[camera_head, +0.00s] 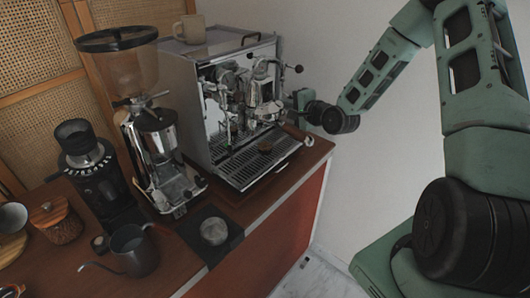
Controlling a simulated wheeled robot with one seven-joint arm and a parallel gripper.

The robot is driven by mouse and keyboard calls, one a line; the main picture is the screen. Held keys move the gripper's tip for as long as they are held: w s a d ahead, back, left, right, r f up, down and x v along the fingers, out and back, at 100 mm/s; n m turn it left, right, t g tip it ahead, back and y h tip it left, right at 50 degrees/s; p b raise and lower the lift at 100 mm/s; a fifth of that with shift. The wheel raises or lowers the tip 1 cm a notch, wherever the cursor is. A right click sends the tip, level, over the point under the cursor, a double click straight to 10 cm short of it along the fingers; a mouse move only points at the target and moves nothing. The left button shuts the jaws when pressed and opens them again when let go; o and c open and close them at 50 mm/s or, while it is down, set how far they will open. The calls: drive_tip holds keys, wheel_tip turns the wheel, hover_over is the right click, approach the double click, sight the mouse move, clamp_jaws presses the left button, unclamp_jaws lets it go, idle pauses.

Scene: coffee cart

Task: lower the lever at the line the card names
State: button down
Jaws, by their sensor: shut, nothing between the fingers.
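The espresso machine (205,115) stands at the back right of the cart, chrome and boxy. A black-knobbed lever (298,69) sticks out at the upper right of the front. I cannot tell for sure which lever the task means. No card or marked lines can be made out. My gripper (293,110) comes in from the right, beside the group head and below the black knob. It is shut and looks empty; its fingertips are small and partly lost against the machine.
A grinder (163,160) with a clear hopper stands left of the machine. A black grinder (98,180), a kettle (133,250) and a wooden-lidded jar (57,220) fill the left counter. A mug (190,28) sits on the machine. The wall (345,30) is close on the right.

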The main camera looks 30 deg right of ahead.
drive_tip(key=shift+f, duration=0.35)
drive_tip(key=p+v, duration=0.2)
drive_tip(key=v, duration=0.6)
drive_tip(key=shift+s+r, duration=0.3)
drive_tip(key=shift+d, duration=0.1)
